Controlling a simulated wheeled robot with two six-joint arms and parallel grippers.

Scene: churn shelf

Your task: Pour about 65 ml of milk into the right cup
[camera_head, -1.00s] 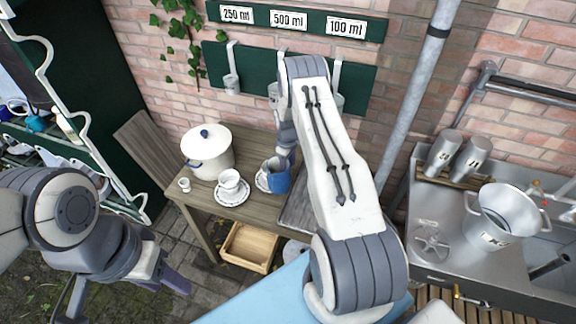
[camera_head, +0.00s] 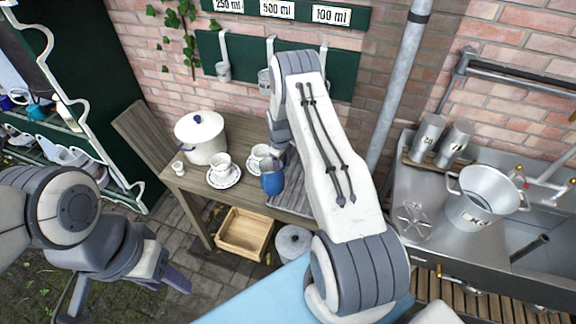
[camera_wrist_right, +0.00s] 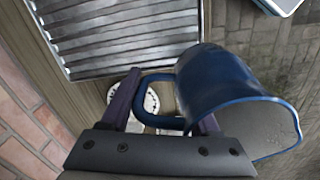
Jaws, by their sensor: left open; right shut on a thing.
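My right gripper (camera_wrist_right: 166,115) is shut on the handle of the blue jug (camera_wrist_right: 215,80), which also shows in the head view (camera_head: 272,181). The jug hangs in front of the right cup (camera_head: 260,153) and partly covers it; it looks close to upright in the head view. Its mouth shows a pale inside in the wrist view; I cannot tell the milk level. A white saucer (camera_wrist_right: 152,101) shows in part behind the handle. The left cup (camera_head: 222,163) stands on its saucer, apart from the jug. My left gripper (camera_head: 165,282) is open and empty, well off the table.
A white lidded pot (camera_head: 203,140) and a tiny white cup (camera_head: 178,168) stand on the left of the wooden table (camera_head: 190,182). A wooden crate (camera_head: 245,235) and a grey lidded pot (camera_head: 293,243) are below. Ladles (camera_head: 223,71) hang behind. A metal sink with a bucket (camera_head: 485,200) is at right.

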